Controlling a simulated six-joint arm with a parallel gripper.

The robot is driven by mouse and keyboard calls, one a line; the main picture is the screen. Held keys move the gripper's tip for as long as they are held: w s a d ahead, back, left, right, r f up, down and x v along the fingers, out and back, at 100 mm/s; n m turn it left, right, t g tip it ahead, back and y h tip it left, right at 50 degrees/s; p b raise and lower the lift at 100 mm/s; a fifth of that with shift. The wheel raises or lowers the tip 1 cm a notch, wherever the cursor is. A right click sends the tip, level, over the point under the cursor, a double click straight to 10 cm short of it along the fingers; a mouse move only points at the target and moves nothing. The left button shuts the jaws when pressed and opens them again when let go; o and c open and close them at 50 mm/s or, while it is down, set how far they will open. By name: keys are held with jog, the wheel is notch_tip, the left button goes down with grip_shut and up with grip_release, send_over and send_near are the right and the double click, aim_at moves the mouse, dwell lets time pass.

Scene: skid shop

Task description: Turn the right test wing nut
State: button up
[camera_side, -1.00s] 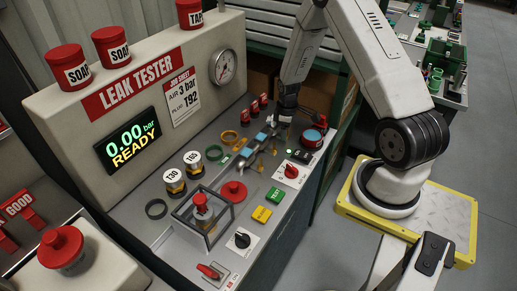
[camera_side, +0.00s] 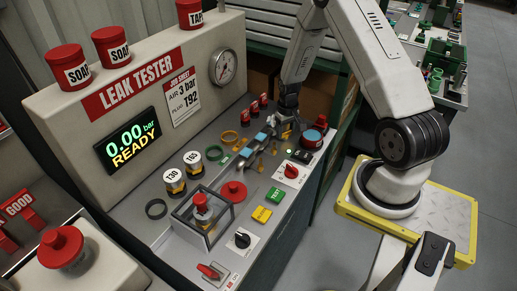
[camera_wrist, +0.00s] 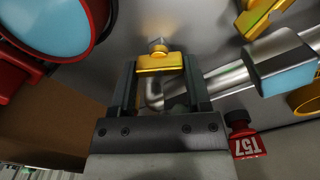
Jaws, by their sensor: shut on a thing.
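The yellow right test wing nut (camera_wrist: 160,63) sits between the fingertips of my gripper (camera_wrist: 163,80) in the wrist view, with a metal stud end just above it. My gripper is shut on it. In the side view my gripper (camera_side: 288,118) is low over the far right of the bench, and a bit of the yellow wing nut (camera_side: 287,134) shows under it. Another yellow wing-shaped part (camera_wrist: 258,18) is at the top right of the wrist view, apart from my gripper.
A metal pipe with a blue-faced block (camera_wrist: 282,75) runs close on the right. A large red-rimmed blue part (camera_wrist: 45,25) is close on the left. A red T57 plug (camera_wrist: 249,146) is at lower right. The leak tester display (camera_side: 132,140) reads 0.00 bar READY.

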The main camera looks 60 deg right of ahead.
dwell(0.3)
jog(key=o, duration=1.3)
jog(key=shift+r, duration=0.1)
jog(key=shift+r, duration=3.8)
